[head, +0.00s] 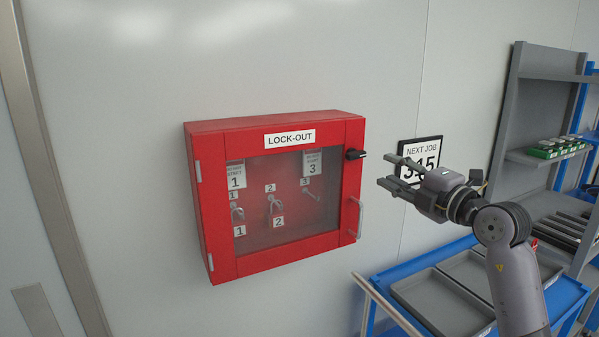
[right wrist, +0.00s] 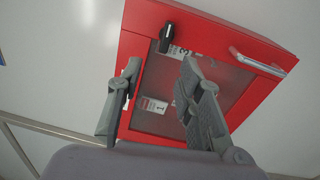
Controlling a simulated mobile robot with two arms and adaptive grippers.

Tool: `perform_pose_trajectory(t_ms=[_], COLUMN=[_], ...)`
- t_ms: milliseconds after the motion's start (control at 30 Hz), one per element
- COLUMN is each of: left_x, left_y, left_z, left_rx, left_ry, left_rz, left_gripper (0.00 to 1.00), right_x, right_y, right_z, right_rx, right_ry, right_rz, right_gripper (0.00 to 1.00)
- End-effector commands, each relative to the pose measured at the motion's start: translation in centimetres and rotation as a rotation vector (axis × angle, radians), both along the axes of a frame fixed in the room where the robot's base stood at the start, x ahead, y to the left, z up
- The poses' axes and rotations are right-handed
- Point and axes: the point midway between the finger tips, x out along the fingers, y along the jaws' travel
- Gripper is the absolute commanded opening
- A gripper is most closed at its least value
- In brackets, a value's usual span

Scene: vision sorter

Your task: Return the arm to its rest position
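My right gripper (head: 391,172) is in front of the wall, just right of the red lock-out cabinet. It is open and empty, its two fingers apart and pointing left. The right wrist view shows the spread fingers (right wrist: 163,75) with the red cabinet (right wrist: 225,35) beyond them. The right arm (head: 512,270) comes up from the lower right. The lock-out cabinet (head: 215,215) hangs on the wall with its glass door shut. Its black latch knob (head: 356,154) and its metal handle (head: 356,218) are on the door's right side. My left gripper is not in view.
Padlocks numbered 1 (head: 238,213) and 2 (head: 277,207) hang behind the glass; hook 3 is bare. A "NEXT JOB" sign (head: 427,150) is partly hidden behind my gripper. A blue cart with grey trays (head: 437,305) stands below, and a shelf rack (head: 535,90) stands at right.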

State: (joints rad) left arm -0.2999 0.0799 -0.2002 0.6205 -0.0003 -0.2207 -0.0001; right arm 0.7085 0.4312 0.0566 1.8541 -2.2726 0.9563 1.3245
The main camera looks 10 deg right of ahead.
Motion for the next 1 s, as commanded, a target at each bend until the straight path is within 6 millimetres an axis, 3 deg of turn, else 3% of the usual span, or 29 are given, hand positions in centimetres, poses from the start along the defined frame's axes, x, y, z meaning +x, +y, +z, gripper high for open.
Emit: perform_pose_trajectory(t_ms=[100,200,300,367,433,533,600,700,767,900,1000], left_x=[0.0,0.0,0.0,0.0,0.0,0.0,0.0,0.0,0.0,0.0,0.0], left_y=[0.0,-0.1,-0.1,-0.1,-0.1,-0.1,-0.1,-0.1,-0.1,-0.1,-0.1], left_z=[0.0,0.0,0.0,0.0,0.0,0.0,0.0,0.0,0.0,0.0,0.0], left_rx=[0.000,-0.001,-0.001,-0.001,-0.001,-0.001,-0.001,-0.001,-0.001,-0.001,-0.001], left_ry=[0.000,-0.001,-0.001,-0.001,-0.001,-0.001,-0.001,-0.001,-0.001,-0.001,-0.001], left_rz=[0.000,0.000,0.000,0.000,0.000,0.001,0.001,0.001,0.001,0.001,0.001], left_gripper=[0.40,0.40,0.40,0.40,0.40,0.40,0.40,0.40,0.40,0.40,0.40], right_x=[-2.2,-5.4,-8.3,-9.7,-10.8,-12.0,-12.9,-14.9,-16.6,-21.8,-25.8], right_y=[3.9,5.9,5.2,3.7,1.2,-2.4,-4.3,-5.5,-5.4,-3.5,-1.5], right_z=[-0.6,-0.3,-0.5,-1.4,-3.5,-9.0,-13.9,-21.2,-25.5,-34.5,-38.9], right_rx=[0.097,0.274,0.509,0.658,0.829,1.049,1.164,1.266,1.299,1.314,1.288], right_ry=[-0.123,-0.267,-0.372,-0.403,-0.399,-0.315,-0.206,-0.013,0.119,0.459,0.680], right_rz=[0.123,0.200,0.184,0.127,0.020,-0.195,-0.361,-0.577,-0.694,-0.919,-1.022], right_gripper=[0.33,0.33,0.33,0.33,0.33,0.33,0.33,0.33,0.33,0.33,0.33])
